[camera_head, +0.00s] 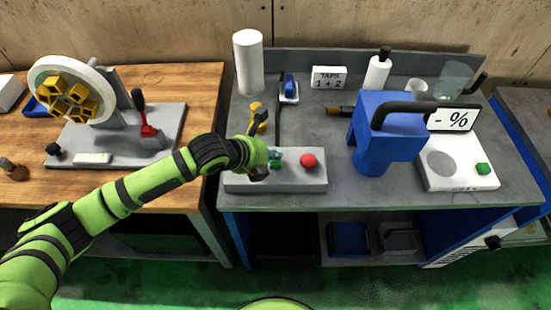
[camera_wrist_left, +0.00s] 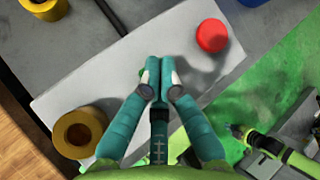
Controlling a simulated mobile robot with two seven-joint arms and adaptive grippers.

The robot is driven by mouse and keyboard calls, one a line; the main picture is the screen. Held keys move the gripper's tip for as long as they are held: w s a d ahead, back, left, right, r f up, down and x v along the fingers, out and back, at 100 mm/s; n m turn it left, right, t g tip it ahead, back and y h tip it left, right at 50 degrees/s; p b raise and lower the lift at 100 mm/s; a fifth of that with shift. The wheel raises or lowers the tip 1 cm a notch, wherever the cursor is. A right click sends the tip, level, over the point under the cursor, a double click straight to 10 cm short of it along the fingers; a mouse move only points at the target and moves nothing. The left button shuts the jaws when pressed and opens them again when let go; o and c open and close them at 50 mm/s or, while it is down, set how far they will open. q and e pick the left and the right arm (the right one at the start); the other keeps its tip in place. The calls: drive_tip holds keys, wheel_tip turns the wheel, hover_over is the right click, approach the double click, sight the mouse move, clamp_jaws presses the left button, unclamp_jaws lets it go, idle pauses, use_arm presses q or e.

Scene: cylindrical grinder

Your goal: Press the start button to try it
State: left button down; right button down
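A light grey control box (camera_head: 240,184) sits at the front edge of the grey bench. A round red button (camera_head: 309,160) stands on its right part and also shows in the left wrist view (camera_wrist_left: 212,35). My left gripper (camera_head: 270,161) is over the left half of the box, left of the red button. In the left wrist view its teal fingers (camera_wrist_left: 157,75) are together, with nothing seen between them. A bit of green (camera_wrist_left: 177,132) shows just behind the fingers; I cannot tell if it is a button. A yellow ring-shaped part (camera_wrist_left: 80,134) is at the box's left end.
A blue jug-like container (camera_head: 385,135) and a white scale (camera_head: 448,178) with a green button (camera_head: 483,168) stand to the right. A yellow object (camera_head: 258,116) is just behind the box. A wooden table (camera_head: 200,100) is at left. Green and dark arm parts (camera_wrist_left: 265,142) show lower right.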

use_arm(q)
drive_tip(key=shift+f, duration=0.35)
drive_tip(key=shift+r, duration=0.1)
idle(0.3)
drive_tip(key=shift+r+p, duration=0.85)
drive_tip(key=shift+r, duration=0.1)
wheel_tip(320, 180, up, 5)
drive_tip(key=p, duration=0.4)
drive_tip(key=shift+r+p, duration=0.1)
drive_tip(key=shift+p, duration=0.3)
